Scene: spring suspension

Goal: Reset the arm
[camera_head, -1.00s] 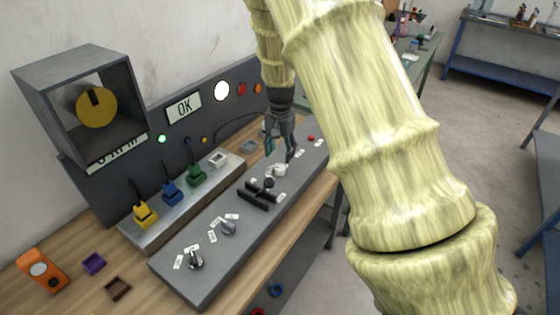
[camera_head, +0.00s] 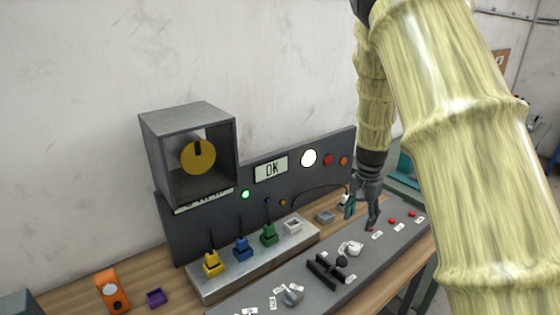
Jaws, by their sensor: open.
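My gripper (camera_head: 361,208) hangs from my yellowish, ridged arm at the right, pointing down. It is open, with its fingers apart and nothing seen between them. It is over the far right part of the grey control panel (camera_head: 328,293), near the red buttons. Whether a fingertip touches the panel I cannot tell. A white round knob (camera_head: 350,248) and a black handle piece (camera_head: 326,270) are on the panel, left of and nearer than the gripper.
A metal strip (camera_head: 215,293) holds yellow (camera_head: 212,263), blue (camera_head: 241,248) and green (camera_head: 268,234) plugs. Behind stand a dark board with an OK display (camera_head: 271,168) and a grey box with a yellow dial (camera_head: 198,157). An orange device (camera_head: 112,291) and purple tray (camera_head: 156,298) lie left.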

